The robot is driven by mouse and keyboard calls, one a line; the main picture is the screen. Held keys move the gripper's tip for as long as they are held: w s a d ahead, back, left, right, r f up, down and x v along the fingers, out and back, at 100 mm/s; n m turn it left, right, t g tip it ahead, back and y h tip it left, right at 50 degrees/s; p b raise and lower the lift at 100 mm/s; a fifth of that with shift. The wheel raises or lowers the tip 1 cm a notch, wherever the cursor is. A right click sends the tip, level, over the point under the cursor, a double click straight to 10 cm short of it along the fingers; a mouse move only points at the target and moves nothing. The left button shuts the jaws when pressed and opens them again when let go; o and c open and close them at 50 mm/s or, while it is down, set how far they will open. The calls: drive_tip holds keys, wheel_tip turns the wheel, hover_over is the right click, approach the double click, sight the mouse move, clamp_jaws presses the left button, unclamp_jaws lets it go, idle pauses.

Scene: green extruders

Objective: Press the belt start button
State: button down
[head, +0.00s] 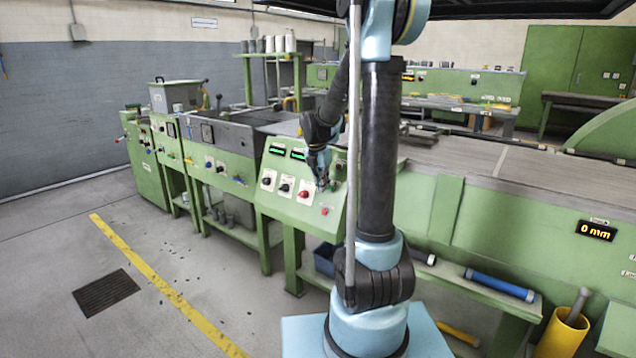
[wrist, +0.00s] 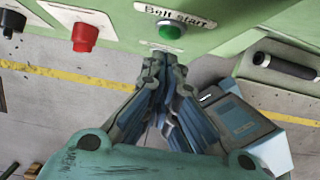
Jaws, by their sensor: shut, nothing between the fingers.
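The green belt start button (wrist: 172,29) sits on the green control panel (head: 283,208), under a white label reading "Belt start" in the wrist view. My gripper (wrist: 166,63) is shut and empty, and its fingertips show just below the button in that view. The button's face is uncovered there. I cannot tell how wide the gap to the panel is. In the head view my gripper (head: 321,180) is in front of the panel's right part, and I cannot make out the green button there.
A red knob (wrist: 84,37) and a black knob (wrist: 14,22) are left of the button. A red button (head: 324,211) is low on the panel. The conveyor bed (head: 470,158) extends right. A blue roller (head: 499,285) lies on a low shelf.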

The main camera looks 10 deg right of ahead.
drive_tip(key=shift+w+d+f, duration=0.25)
drive_tip(key=shift+w+d, duration=0.25)
drive_tip(key=shift+w+d+f, duration=0.25)
drive_tip(key=shift+w+d, duration=0.3)
drive_tip(key=shift+d, duration=0.05)
drive_tip(key=s+a+r, duration=0.2)
drive_tip(key=r, duration=0.3)
drive_tip(key=s+a+r, duration=0.2)
drive_tip(key=r, duration=0.4)
drive_tip(key=shift+a, duration=0.2)
drive_tip(key=shift+s, duration=0.1)
idle(0.4)
